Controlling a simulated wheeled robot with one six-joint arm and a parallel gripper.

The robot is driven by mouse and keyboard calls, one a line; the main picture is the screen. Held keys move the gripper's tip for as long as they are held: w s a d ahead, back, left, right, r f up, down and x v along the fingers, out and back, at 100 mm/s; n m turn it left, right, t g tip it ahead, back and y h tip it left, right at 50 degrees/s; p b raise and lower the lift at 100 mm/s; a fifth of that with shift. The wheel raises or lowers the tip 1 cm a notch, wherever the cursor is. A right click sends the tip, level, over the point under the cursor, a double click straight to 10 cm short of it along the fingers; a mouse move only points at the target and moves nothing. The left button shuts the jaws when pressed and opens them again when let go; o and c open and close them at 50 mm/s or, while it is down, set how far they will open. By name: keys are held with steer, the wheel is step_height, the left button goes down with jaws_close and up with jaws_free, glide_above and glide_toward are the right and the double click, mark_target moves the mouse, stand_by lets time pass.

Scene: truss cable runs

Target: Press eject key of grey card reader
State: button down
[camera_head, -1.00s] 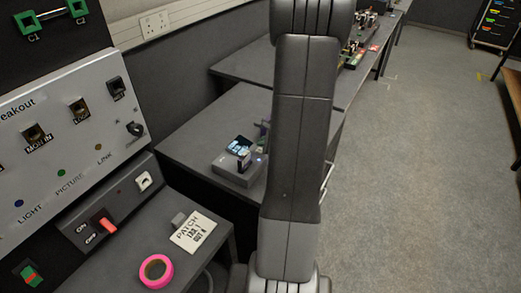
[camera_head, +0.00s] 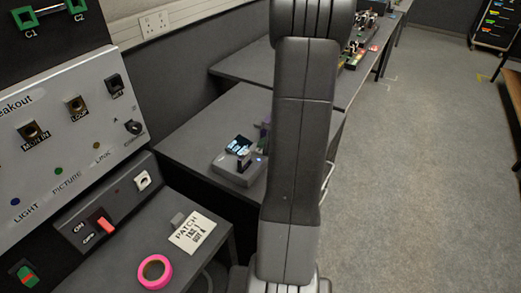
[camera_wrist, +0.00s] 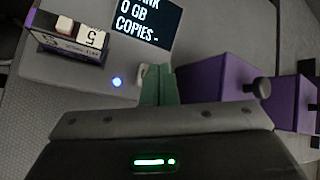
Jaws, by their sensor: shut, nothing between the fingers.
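The grey card reader (camera_head: 232,176) sits on the middle desk in the head view, with a lit screen (camera_head: 238,144) and a blue light. In the wrist view the reader (camera_wrist: 75,78) fills the upper left. Its screen (camera_wrist: 147,22) shows white text, and a card labelled 5 (camera_wrist: 88,38) stands in its slot. My gripper (camera_wrist: 160,72) is shut and empty, its green fingertips over the reader's edge, right of the blue light (camera_wrist: 117,82). A small pale part (camera_wrist: 141,73), perhaps the eject key, shows beside the fingertips, partly hidden. I cannot tell whether they touch.
Purple boxes with dark knobs (camera_wrist: 228,78) stand close right of my gripper. In the head view, a breakout panel (camera_head: 60,150), a pink tape roll (camera_head: 155,271) and a patch label (camera_head: 191,232) are at the near left. Open floor (camera_head: 420,180) lies to the right.

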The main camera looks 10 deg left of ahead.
steer(key=shift+f+b, duration=0.5)
stand_by(0.4)
steer(key=shift+r, duration=0.1)
steer(key=shift+r+p, duration=0.75)
steer(key=shift+r, duration=0.1)
steer(key=shift+r+p, duration=2.05)
steer(key=shift+r, duration=0.45)
steer(key=shift+s, duration=0.1)
